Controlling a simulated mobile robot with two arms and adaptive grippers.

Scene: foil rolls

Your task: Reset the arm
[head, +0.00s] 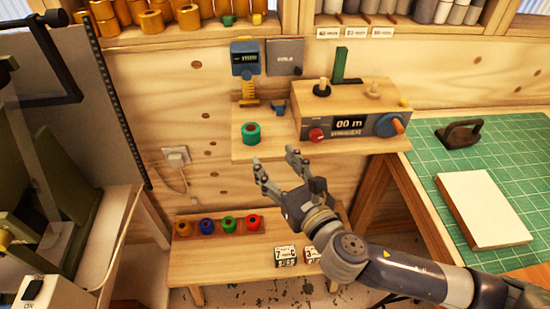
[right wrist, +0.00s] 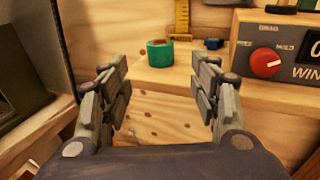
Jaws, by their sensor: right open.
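My right gripper (head: 280,170) is open and empty in the head view, with its arm coming in from the lower right. It hangs in front of the small wooden shelf (head: 272,149), near its front edge. In the right wrist view its two fingers (right wrist: 162,95) are spread wide with nothing between them. A green roll (head: 251,133) stands on the shelf, beyond the fingertips and apart from them. The green roll also shows in the right wrist view (right wrist: 160,53), past the gap between the fingers. My left gripper is not in view.
A winder box (head: 348,124) with a red knob stands on the shelf. Below, a low bench (head: 225,265) carries several coloured rolls and two small label blocks (head: 285,256). A green cutting mat (head: 500,165) with a white block (head: 483,208) lies at right. A machine stands at left.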

